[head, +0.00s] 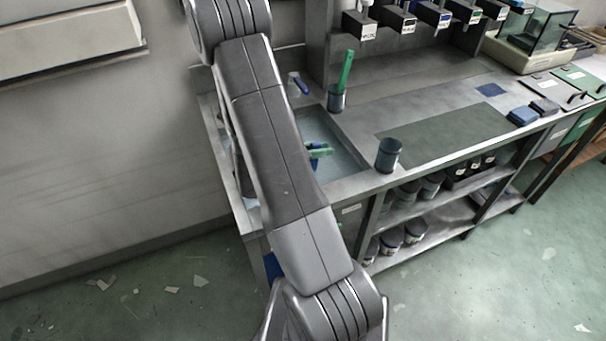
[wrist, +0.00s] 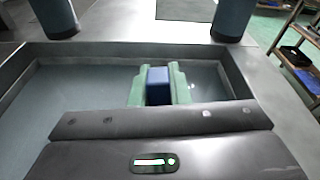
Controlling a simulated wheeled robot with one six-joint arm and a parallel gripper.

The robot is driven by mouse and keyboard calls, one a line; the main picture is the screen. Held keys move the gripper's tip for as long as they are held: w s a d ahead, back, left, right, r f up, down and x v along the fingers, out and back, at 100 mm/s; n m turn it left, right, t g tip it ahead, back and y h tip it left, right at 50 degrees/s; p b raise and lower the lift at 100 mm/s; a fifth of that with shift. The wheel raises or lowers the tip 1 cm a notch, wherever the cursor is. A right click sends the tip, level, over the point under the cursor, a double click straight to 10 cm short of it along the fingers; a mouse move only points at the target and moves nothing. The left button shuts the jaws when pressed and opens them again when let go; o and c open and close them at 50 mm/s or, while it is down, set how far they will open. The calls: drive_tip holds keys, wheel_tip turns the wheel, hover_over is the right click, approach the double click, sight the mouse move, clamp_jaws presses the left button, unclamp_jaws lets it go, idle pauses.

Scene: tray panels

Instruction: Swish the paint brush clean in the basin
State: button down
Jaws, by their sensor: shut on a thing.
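My gripper (wrist: 155,97) has green fingers and is shut on a blue block-like piece, which I take to be the handle of the paint brush (wrist: 158,77). The bristles are hidden. In the head view the green fingertips (head: 320,151) and a bit of the blue brush (head: 314,164) show beside my arm, over the basin. The basin (head: 350,158) is a grey sunken sink with pale bluish water, and my arm covers much of it. In the wrist view the basin (wrist: 238,78) surrounds the brush on the sides. Whether the brush touches the water cannot be told.
A dark cup (head: 337,101) holding a green upright tool (head: 345,68) stands at the basin's back right. Another dark cup (head: 388,156) stands at its front right. A blue-handled tap (head: 301,85) is behind. A dark green mat (head: 455,131) lies bare on the counter.

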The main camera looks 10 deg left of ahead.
drive_tip(key=shift+f+v, duration=0.55)
drive_tip(key=shift+v, duration=2.05)
drive_tip(key=x, duration=0.2)
drive_tip(key=r+b+x, duration=0.1)
drive_tip(key=x, duration=0.2)
drive_tip(key=shift+w+d, duration=0.25)
drive_tip(key=shift+d, duration=0.15)
drive_tip(key=shift+r, duration=0.15)
wheel_tip(320, 180, up, 10)
drive_tip(key=p, duration=0.7)
idle(0.5)
idle(1.0)
